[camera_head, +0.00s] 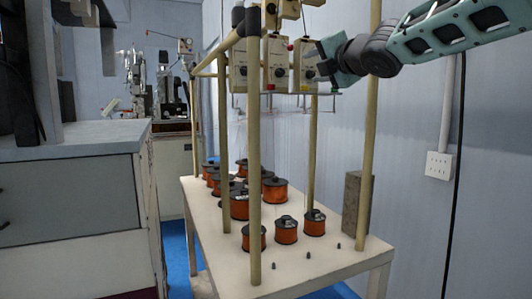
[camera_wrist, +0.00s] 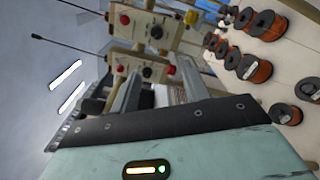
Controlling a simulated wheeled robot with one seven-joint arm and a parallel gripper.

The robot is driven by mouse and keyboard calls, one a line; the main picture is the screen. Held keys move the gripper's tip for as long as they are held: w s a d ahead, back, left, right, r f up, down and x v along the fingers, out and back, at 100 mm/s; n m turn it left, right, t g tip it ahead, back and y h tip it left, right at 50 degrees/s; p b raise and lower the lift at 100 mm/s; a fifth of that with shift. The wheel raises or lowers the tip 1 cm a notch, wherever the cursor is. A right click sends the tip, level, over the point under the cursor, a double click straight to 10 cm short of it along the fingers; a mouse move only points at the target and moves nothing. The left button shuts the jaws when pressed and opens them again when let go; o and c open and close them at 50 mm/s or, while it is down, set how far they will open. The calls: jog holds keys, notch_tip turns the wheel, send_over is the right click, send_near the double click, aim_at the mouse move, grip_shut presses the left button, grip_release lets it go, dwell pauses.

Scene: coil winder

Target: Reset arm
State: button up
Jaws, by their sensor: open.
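My gripper (camera_head: 322,62) is at the upper right of the head view, at the end of my raised grey-green arm. It is beside the control boxes (camera_head: 305,65) with knobs that hang on the winder frame. In the wrist view my gripper (camera_wrist: 150,95) is open, and I see nothing held between the fingers. Two cream control boxes (camera_wrist: 148,72) with red knobs show just beyond the fingers there. I cannot tell whether the gripper touches a box.
A cream table (camera_head: 290,270) carries several orange wire coils (camera_head: 286,230) and a grey block (camera_head: 350,205). Upright poles (camera_head: 254,170) of the frame stand around the boxes. A grey cabinet (camera_head: 70,190) is at left. Open wall space lies at right.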

jog(key=s+a+f+m+g+h, duration=0.1)
jog(key=s+a+f+m+g, duration=0.25)
jog(key=s+f, duration=0.5)
jog(key=s+a+f+m+g+h, duration=0.1)
jog(key=s+a+f+m+g, duration=0.3)
jog(key=f, duration=0.8)
jog(key=s+a+f+m+g+h, duration=0.1)
jog(key=s+f+m+g, duration=0.1)
jog(key=s+f+m, duration=0.55)
jog(key=s+d+f+m+g+h, duration=0.1)
jog(key=s+f+g, duration=0.1)
jog(key=s+f, duration=0.45)
jog(key=s+d+f+m+g, duration=0.1)
jog(key=s+f+m+g, duration=0.15)
jog(key=s, duration=0.65)
jog(key=s+d+f+m+g+h, duration=0.1)
jog(key=s+d+f+g, duration=0.15)
jog(key=s+f, duration=0.45)
notch_tip(320, 180, up, 13)
jog(key=s+p, duration=0.1)
jog(key=p, duration=1.1)
jog(key=shift+a, duration=0.3)
jog(key=shift+s+r+g, duration=0.1)
jog(key=shift+g, duration=0.15)
